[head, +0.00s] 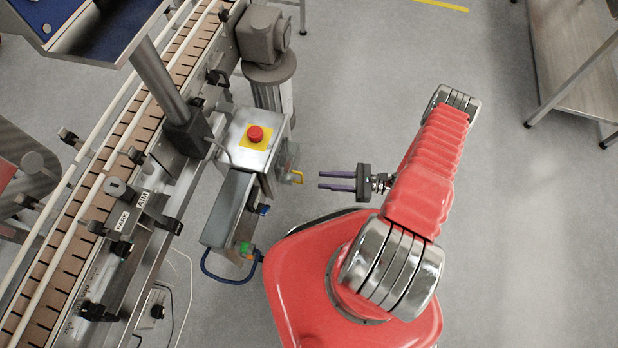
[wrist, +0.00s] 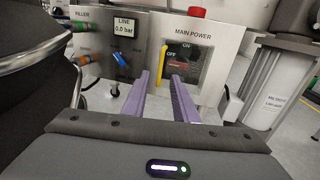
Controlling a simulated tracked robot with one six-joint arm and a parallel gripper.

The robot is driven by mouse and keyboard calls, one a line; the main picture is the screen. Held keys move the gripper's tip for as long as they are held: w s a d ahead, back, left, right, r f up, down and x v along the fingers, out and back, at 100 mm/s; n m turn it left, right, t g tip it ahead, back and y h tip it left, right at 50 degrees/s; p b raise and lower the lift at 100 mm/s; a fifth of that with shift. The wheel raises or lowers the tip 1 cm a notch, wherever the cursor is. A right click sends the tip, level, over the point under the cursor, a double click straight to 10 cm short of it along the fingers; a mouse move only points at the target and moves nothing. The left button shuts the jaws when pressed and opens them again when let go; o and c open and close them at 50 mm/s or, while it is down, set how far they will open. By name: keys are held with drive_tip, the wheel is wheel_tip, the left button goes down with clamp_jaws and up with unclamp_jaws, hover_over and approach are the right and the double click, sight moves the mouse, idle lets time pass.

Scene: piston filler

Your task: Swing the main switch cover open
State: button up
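The main switch cover (wrist: 188,64) appears as a clear box on the panel under the words MAIN POWER, over a dark switch marked ON and OFF. It looks closed. Its yellow handle (wrist: 161,62) stands upright on its left side; the handle also shows in the head view (head: 298,177). My gripper (head: 320,180) points left at the cover, a short gap away from the handle. In the wrist view its two purple fingers (wrist: 161,80) are apart with nothing between them, the handle lying beyond the gap. The fingers hide part of the panel's lower area.
A red emergency button (head: 255,134) tops the cabinet. A blue lever (wrist: 121,60) under a LINE gauge (wrist: 122,26) is left of the cover. A grey post (head: 270,75) stands behind the cabinet, and a conveyor (head: 110,150) runs along the left.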

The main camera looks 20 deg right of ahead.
sight(294, 165)
drive_tip(key=x, duration=0.7)
drive_tip(key=shift+c, duration=0.4)
clamp_jaws()
drive_tip(key=shift+s, duration=0.15)
idle(0.9)
